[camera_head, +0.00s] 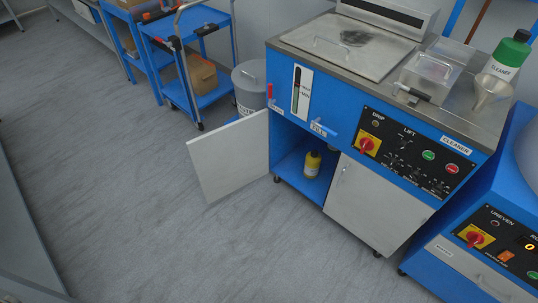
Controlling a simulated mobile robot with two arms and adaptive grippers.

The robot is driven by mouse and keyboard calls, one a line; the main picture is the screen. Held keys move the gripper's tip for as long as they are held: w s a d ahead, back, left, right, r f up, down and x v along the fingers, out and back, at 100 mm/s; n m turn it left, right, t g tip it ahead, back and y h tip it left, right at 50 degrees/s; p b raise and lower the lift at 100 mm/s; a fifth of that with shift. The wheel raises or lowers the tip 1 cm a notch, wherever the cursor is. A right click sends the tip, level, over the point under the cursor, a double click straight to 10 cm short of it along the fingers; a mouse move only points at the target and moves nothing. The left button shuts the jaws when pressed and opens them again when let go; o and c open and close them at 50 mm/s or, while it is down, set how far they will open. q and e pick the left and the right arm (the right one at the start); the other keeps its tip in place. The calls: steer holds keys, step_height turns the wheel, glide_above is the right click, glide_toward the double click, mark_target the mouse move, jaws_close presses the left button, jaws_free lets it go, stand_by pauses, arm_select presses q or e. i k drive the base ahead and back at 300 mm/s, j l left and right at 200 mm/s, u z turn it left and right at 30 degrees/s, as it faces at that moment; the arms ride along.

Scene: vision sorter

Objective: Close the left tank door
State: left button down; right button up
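The left tank door (229,157) is a pale grey panel on the blue cleaner cabinet (345,95). It stands wide open, swung out to the left from its hinge side, with clear space around its free edge. The open compartment (296,160) behind it is blue inside and holds a yellow bottle (312,165). The right tank door (372,203) is shut flush with the cabinet front and has a small handle near its upper left edge. Neither of my grippers is in view.
A blue cart (200,62) with a cardboard box (200,75) and a grey drum (249,88) stand behind the open door. Another blue machine (490,240) is at the right. The grey floor (190,245) before the cabinet is clear.

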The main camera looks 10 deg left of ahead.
mark_target(226, 159)
steer(key=j+z, duration=0.1)
steer(key=z, duration=2.25)
steer(key=k+j, duration=0.15)
steer(key=j, duration=0.3)
steer(key=k+j+z, duration=0.1)
steer(key=j, duration=0.35)
steer(key=k+j, duration=0.2)
steer(key=j, duration=0.2)
steer(key=k+j+z, duration=0.1)
steer(key=j, duration=0.35)
steer(key=k+j+z, duration=0.1)
steer(key=k+j, duration=0.15)
steer(key=j, duration=0.15)
steer(key=k+j, duration=0.2)
steer(key=j, duration=0.2)
steer(key=k+j, duration=0.2)
steer(key=j, duration=0.2)
steer(key=k+j, duration=0.2)
steer(key=j, duration=0.2)
steer(key=k+j, duration=0.15)
steer(key=j, duration=0.2)
steer(key=k+j, duration=0.2)
steer(key=j, duration=0.2)
steer(key=k+j, duration=0.2)
steer(key=j, duration=0.2)
steer(key=k+j, duration=0.2)
steer(key=j, duration=0.2)
